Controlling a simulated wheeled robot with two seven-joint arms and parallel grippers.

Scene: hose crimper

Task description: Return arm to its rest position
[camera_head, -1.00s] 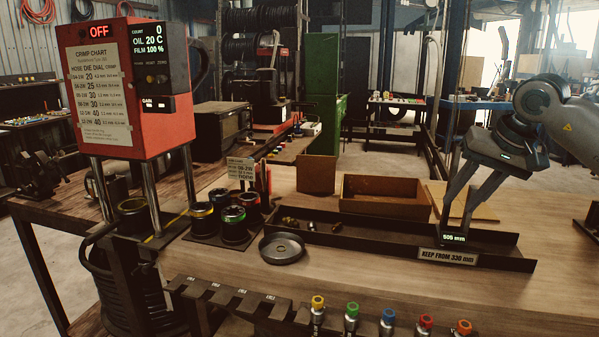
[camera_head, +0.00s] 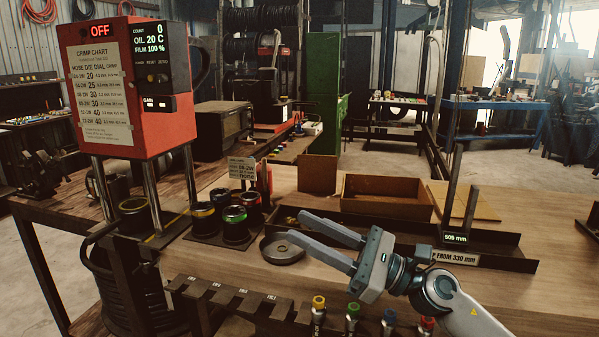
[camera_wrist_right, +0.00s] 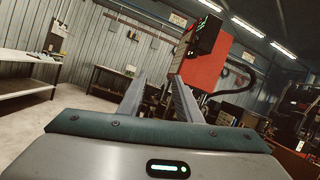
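My right gripper (camera_head: 296,227) is low over the front of the workbench in the head view. Its two grey fingers point left, spread apart with nothing between them. My left gripper is not in view.
The red crimper (camera_head: 118,85) stands at left, its display reading OFF. Several die rings (camera_head: 235,222) sit beside it. Several colour-capped fittings (camera_head: 352,318) line the front. A wooden box (camera_head: 388,205) lies behind.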

